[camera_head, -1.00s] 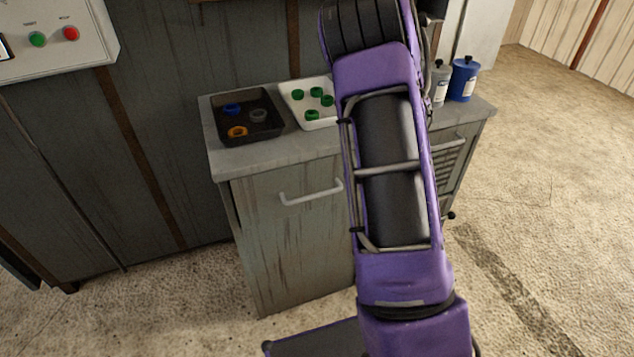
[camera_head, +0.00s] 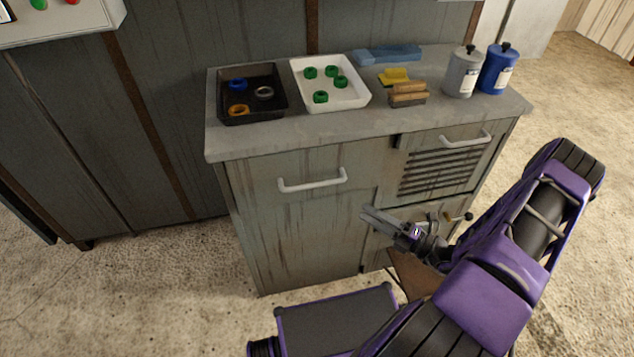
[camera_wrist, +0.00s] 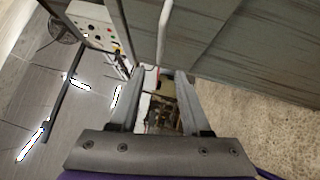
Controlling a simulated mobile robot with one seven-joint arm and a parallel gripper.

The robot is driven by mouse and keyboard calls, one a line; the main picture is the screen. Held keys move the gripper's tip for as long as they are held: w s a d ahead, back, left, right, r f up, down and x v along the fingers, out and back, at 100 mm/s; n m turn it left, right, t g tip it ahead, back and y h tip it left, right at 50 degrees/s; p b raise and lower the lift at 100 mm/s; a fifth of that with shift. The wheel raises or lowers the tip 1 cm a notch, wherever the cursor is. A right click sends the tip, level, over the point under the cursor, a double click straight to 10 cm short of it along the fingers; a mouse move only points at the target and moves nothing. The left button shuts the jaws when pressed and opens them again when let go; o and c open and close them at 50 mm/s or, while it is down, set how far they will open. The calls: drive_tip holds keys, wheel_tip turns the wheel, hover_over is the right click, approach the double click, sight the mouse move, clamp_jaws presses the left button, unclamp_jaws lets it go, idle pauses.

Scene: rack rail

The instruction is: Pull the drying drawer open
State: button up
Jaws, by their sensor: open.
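The louvred drawer front (camera_head: 445,167), which looks like the drying drawer, sits at the upper right of the grey cabinet. It appears closed, with a pale bar handle (camera_head: 466,139) along its top. My gripper (camera_head: 364,214) is open and empty, in front of the cabinet, below and left of the louvred front and clear of its handle. In the wrist view the two fingers (camera_wrist: 152,76) are spread apart. A pale bar (camera_wrist: 164,32) shows beyond them beside a grey panel; I cannot tell which handle it is.
A plain left front (camera_head: 300,225) has its own pale handle (camera_head: 313,181).

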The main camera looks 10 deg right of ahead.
sight(314, 185)
drive_tip(key=x, duration=1.7)
drive_tip(key=shift+s+a, duration=0.1)
drive_tip(key=shift+s, duration=0.05)
clamp_jaws()
idle(0.7)
